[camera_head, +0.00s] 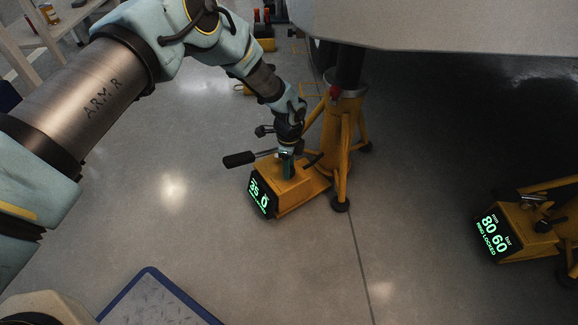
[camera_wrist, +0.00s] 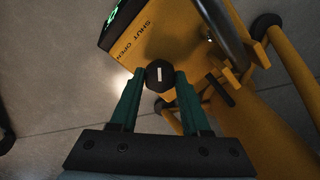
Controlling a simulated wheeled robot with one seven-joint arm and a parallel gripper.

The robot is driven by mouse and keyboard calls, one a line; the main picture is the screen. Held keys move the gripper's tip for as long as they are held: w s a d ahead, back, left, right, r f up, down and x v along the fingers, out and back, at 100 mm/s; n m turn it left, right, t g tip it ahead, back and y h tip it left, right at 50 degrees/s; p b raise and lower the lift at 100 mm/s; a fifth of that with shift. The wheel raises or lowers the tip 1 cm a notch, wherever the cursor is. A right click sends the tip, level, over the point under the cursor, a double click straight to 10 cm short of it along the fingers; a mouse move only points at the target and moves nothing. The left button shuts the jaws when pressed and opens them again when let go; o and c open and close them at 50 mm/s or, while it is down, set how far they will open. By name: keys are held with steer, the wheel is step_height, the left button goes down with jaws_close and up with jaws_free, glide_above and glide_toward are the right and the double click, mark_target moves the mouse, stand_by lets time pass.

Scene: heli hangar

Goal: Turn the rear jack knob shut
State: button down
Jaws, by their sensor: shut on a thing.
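A yellow jack (camera_head: 290,190) with a tripod stand is under the pale hull, and its front display (camera_head: 262,198) reads 35 and 0 in green. Its knob (camera_wrist: 159,75) is round and black with a white mark, which points roughly straight up and down in the wrist view. The words SHUT and OPEN (camera_wrist: 135,42) are printed on the yellow box beside it. My gripper (camera_wrist: 158,78) is shut on the knob, one green finger on each side. In the head view my gripper (camera_head: 287,168) points down onto the box top and hides the knob.
A black-gripped lever (camera_head: 240,159) sticks out left of the box, close to my gripper. A second yellow jack (camera_head: 510,232) at the right reads 80 60, RING LOCKED. The hull (camera_head: 440,25) hangs above right. A blue-edged panel (camera_head: 155,300) is at the bottom.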

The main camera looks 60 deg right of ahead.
steer(key=shift+m, duration=0.3)
steer(key=shift+c, duration=1.8)
jaws_free()
step_height(320, 180, up, 11)
steer(key=p, duration=0.3)
steer(key=shift+f, duration=0.1)
